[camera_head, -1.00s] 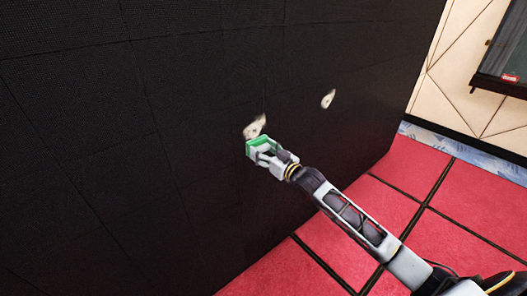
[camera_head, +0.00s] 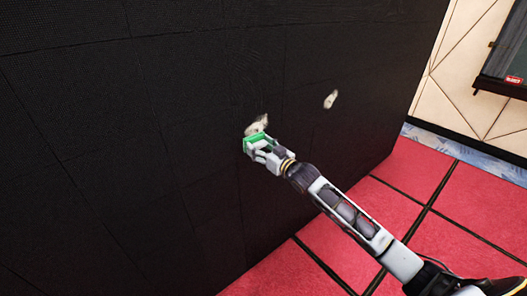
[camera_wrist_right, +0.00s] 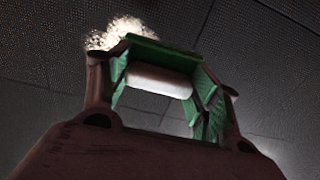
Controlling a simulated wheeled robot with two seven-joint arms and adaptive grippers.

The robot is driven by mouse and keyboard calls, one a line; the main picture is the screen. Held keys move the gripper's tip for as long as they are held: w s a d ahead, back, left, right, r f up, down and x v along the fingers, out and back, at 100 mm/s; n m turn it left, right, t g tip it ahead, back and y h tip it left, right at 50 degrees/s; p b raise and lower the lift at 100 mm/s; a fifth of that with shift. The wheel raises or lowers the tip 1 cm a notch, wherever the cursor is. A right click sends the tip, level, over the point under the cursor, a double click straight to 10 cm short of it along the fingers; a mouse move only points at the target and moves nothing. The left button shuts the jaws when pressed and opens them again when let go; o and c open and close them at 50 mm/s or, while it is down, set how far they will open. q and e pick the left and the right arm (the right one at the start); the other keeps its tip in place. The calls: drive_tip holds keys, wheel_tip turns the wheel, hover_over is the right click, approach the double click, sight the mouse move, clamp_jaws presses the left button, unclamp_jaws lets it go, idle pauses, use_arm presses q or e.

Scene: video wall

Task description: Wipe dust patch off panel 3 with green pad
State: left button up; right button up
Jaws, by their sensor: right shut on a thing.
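The green pad (camera_head: 262,139) is held in my right gripper (camera_head: 264,148), up against or very close to the black video wall. In the right wrist view the green pad (camera_wrist_right: 165,55) has a pale bar across its back, with the gripper's fingers on either side. A whitish dust patch (camera_head: 257,125) shows just above the pad, partly covered by it. The same patch (camera_wrist_right: 118,31) shows behind the pad's upper left edge in the right wrist view. A second dust patch (camera_head: 330,99) lies further right on the wall. I cannot read any panel numbers. My left gripper is not in view.
The black video wall (camera_head: 90,130) fills the left and middle, with faint panel seams. Red floor tiles (camera_head: 400,190) with dark joints lie at lower right. A cream wall (camera_head: 455,80) and a dark board (camera_head: 508,60) stand at the right.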

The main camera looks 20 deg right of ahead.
sight(255, 143)
drive_tip(key=shift+b+x, duration=0.6)
drive_tip(key=shift+x, duration=0.95)
drive_tip(key=shift+x, duration=1.1)
idle(0.4)
drive_tip(key=shift+d, duration=0.15)
drive_tip(key=shift+w+d+p, duration=0.15)
drive_tip(key=shift+w+d, duration=0.15)
drive_tip(key=shift+d, duration=0.6)
drive_tip(key=shift+w+d+p, duration=0.15)
drive_tip(key=shift+w+d, duration=0.1)
drive_tip(key=shift+d, duration=0.6)
drive_tip(key=shift+w+d, duration=0.25)
drive_tip(key=shift+d, duration=0.4)
drive_tip(key=shift+w+d, duration=0.3)
drive_tip(key=shift+d, duration=0.3)
drive_tip(key=shift+w+d, duration=0.25)
drive_tip(key=shift+d, duration=0.4)
